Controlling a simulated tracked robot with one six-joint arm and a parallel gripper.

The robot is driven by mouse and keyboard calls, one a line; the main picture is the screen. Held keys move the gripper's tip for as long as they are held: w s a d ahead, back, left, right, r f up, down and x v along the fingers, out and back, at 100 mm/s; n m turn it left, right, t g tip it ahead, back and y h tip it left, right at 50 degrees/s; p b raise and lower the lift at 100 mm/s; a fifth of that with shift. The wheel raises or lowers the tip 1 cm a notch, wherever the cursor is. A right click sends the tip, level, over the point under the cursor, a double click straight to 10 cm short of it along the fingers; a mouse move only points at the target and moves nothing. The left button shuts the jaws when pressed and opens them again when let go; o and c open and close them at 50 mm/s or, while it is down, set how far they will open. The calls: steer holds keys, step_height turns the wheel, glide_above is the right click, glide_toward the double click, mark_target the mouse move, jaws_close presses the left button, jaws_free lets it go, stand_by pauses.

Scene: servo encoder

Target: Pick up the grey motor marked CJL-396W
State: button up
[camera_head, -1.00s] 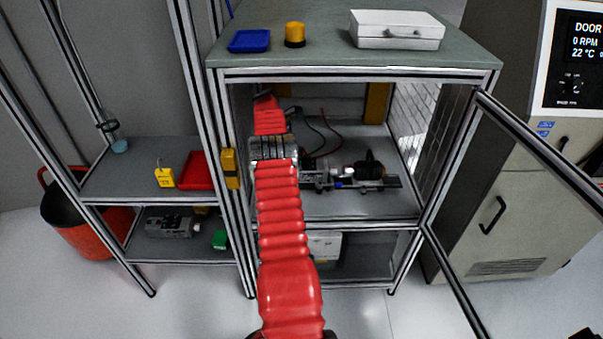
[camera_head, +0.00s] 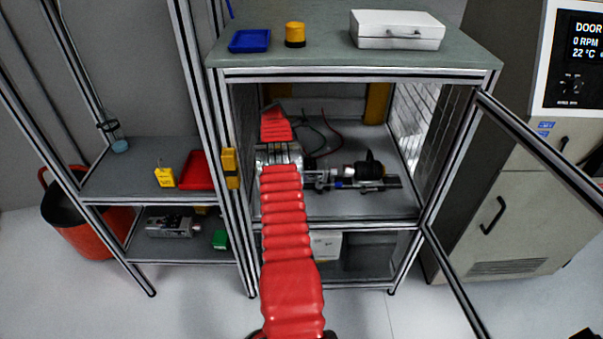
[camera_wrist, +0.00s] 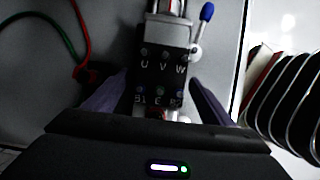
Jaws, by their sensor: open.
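In the wrist view, a black terminal block (camera_wrist: 163,68) lettered U, V, W lies ahead of my gripper (camera_wrist: 157,100), its lower end between the open fingers. I cannot tell whether the fingers touch it. No CJL-396W marking is readable, so I cannot tell whether this block belongs to that motor. In the head view, a metal assembly (camera_head: 318,178) with a black part (camera_head: 369,167) stands in the open cabinet, partly behind my red arm. Another grey motor-like unit (camera_head: 170,226) sits on the lower left shelf. My fingers are not distinguishable in the head view.
A blue-tipped lever (camera_wrist: 206,12) stands close to the right finger. Red and green cables (camera_wrist: 82,45) lie to the left. The cabinet's posts and open door frame (camera_head: 545,160) border the arm's way in. A white case (camera_head: 397,30) sits on the cabinet top (camera_head: 330,52).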

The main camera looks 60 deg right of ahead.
steer(key=shift+c, duration=0.6)
jaws_close()
steer(key=shift+r, duration=0.1)
stand_by(0.3)
